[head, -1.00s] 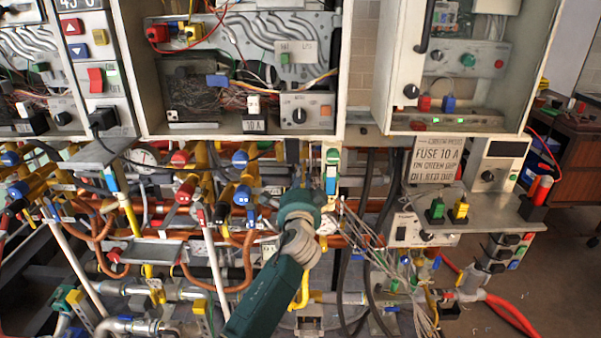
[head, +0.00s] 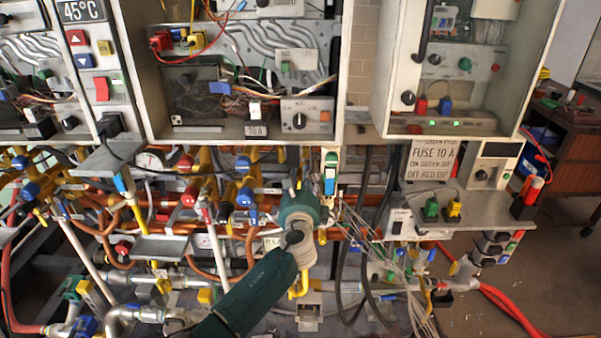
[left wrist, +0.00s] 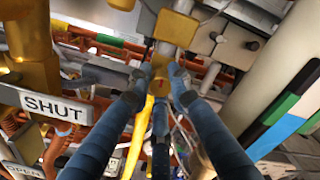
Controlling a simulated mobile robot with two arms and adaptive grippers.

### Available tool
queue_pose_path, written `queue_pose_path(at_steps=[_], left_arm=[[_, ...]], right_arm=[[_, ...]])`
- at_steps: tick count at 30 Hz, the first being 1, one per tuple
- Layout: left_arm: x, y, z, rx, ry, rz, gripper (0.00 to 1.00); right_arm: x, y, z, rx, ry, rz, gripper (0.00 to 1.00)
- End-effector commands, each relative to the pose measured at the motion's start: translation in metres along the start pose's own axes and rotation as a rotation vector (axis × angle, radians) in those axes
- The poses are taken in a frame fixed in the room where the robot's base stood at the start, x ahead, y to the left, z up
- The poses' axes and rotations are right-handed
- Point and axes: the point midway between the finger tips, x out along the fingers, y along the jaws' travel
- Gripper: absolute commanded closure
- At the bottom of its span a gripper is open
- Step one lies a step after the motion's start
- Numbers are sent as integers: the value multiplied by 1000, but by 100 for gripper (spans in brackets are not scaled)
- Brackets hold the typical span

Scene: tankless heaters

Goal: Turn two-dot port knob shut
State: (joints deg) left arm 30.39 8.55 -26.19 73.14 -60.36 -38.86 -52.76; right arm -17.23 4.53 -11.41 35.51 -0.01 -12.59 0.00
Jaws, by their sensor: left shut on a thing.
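In the left wrist view the blue-grey fingers of my left gripper (left wrist: 160,88) are closed around a small yellow knob (left wrist: 159,64) with a red mark. The knob sits below a yellow block on a pale pipe. I cannot make out any dots on it. A white plate reading SHUT (left wrist: 52,106) is at the left, and a partly cut-off plate (left wrist: 20,171) is below it. In the head view my green left wrist (head: 299,207) is over the pipework below the middle cabinet and hides the fingers and the knob. My right gripper is not in view.
Orange pipes, valves and loose wires (head: 385,240) crowd the space around my wrist. The open middle cabinet (head: 240,128) is above it. A panel with a FUSE 10 A sign (head: 434,160) stands right. A blue, green and black strip (left wrist: 275,125) is close right of the fingers.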

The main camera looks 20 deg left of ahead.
Motion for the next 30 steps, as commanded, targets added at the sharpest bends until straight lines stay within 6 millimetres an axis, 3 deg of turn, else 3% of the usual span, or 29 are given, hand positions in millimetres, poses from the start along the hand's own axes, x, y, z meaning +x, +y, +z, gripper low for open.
queue_pose_path(at_steps=[1, 9, 26, 27, 30], left_arm=[[2, -7, 6, 28, -5, -10, 100], [2, -6, 5, 129, -7, -9, 100], [2, -6, 5, 157, -8, -8, 100], [2, -6, 5, 157, -8, -8, 77], [2, -5, 4, 157, -7, -8, 61]], right_arm=[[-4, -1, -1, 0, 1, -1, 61], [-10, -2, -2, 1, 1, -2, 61], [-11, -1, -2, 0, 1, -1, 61], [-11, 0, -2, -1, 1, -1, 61], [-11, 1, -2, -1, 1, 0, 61]])
